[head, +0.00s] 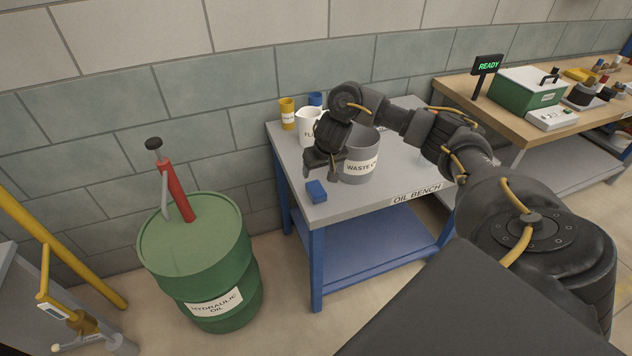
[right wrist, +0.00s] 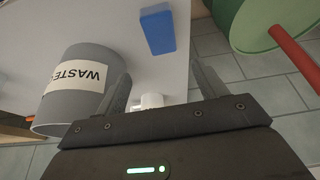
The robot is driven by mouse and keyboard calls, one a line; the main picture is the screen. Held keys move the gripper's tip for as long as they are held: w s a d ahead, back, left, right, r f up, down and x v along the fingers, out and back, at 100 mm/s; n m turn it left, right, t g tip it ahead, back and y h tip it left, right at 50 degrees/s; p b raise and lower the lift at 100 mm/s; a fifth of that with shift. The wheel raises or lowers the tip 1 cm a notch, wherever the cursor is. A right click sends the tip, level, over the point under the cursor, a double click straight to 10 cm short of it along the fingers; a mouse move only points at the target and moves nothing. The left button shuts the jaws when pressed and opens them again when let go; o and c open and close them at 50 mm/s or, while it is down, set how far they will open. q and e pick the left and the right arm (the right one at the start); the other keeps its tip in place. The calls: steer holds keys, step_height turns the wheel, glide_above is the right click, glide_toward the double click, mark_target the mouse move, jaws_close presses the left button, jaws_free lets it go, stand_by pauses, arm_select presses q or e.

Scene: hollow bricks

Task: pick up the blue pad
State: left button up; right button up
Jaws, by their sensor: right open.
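The blue pad (head: 316,191) is a small block lying flat near the front left corner of the grey oil bench (head: 398,172). It also shows in the right wrist view (right wrist: 158,32), beyond the fingertips and between their lines. My right gripper (head: 321,172) is open and empty, pointing down just above and behind the pad, apart from it. The grey waste can (head: 361,166) stands close beside the gripper. My left gripper is not in view.
A white jug (head: 305,126), a yellow container (head: 287,113) and a blue one (head: 315,99) stand at the bench's back left. A green oil drum (head: 196,245) with a red pump (head: 176,190) stands left of the bench. The bench front beside the pad is clear.

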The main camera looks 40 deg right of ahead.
steer(key=shift+w+f, duration=0.1)
steer(key=shift+f, duration=0.25)
steer(key=b, duration=0.3)
glide_above(314, 184)
steer(key=s, duration=0.2)
step_height(314, 184, down, 4)
steer(key=shift+a+f, duration=0.1)
steer(key=shift+f, duration=0.1)
steer(key=shift+a+x, duration=0.15)
steer(key=shift+x, duration=1.25)
steer(key=shift+a+x, duration=0.2)
steer(key=shift+x, duration=1.15)
steer(key=shift+s, duration=0.15)
steer(key=shift+d, duration=0.1)
steer(key=c, duration=1.1)
steer(key=shift+o, duration=0.2)
